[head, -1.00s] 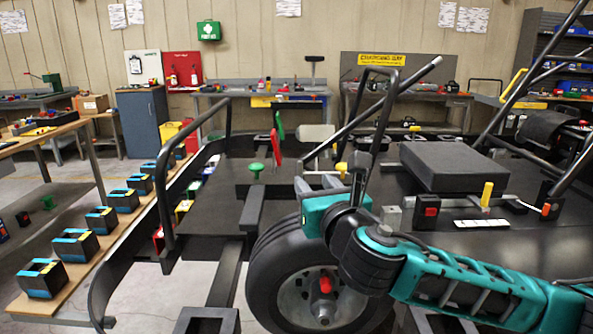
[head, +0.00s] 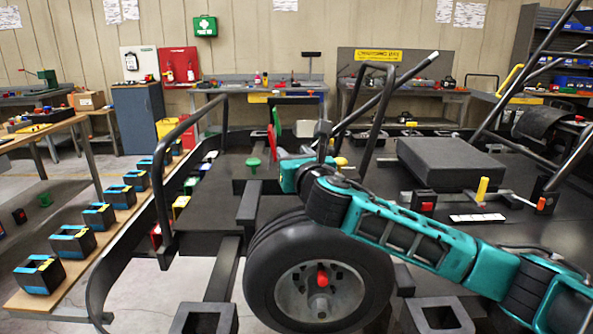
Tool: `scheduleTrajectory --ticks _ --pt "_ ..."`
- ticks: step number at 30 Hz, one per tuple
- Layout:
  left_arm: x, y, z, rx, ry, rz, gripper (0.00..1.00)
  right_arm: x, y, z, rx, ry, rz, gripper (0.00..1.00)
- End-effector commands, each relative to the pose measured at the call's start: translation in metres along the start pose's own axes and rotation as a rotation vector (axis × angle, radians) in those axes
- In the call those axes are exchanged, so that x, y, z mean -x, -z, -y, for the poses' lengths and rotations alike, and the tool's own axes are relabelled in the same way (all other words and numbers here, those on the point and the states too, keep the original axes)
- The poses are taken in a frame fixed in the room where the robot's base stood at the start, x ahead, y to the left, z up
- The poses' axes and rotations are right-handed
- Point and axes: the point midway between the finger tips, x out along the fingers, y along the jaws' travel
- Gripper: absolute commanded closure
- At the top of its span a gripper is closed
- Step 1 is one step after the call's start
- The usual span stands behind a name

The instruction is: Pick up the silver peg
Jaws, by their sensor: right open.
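I cannot clearly make out a silver peg; my right arm covers part of the kart deck (head: 390,185) where it may be. My right gripper (head: 290,174), with a teal housing, reaches in from the right over the deck, just above the black tyre (head: 262,262). It is open, its fingers mostly hidden by its own housing, and I see nothing held in it. A green peg (head: 254,164) stands to its left, and a yellow knob (head: 341,162) shows just beyond the arm. My left gripper is not in view.
Black kart tubes (head: 168,190) rise at the left and more at the right. A dark box (head: 450,163), a yellow peg (head: 482,188) and a red block (head: 425,204) are on the right of the deck. Blue-and-black boxes (head: 40,275) line a wooden plank at the left.

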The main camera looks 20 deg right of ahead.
Motion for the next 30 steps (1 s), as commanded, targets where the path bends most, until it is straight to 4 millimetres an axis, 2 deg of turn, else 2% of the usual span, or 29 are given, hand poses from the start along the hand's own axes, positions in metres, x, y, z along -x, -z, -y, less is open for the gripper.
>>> scheduleTrajectory --ticks 9,22,30 --pt "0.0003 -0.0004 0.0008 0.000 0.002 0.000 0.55 -0.0035 0.0002 -0.0002 0.000 -0.001 -0.001 0.59" --pt "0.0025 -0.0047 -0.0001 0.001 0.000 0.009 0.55 -0.0033 0.0002 0.0001 0.000 0.000 -0.001 1.00" --pt "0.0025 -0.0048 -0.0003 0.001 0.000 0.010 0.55 -0.0033 0.0000 0.0001 0.000 0.000 0.000 1.00"
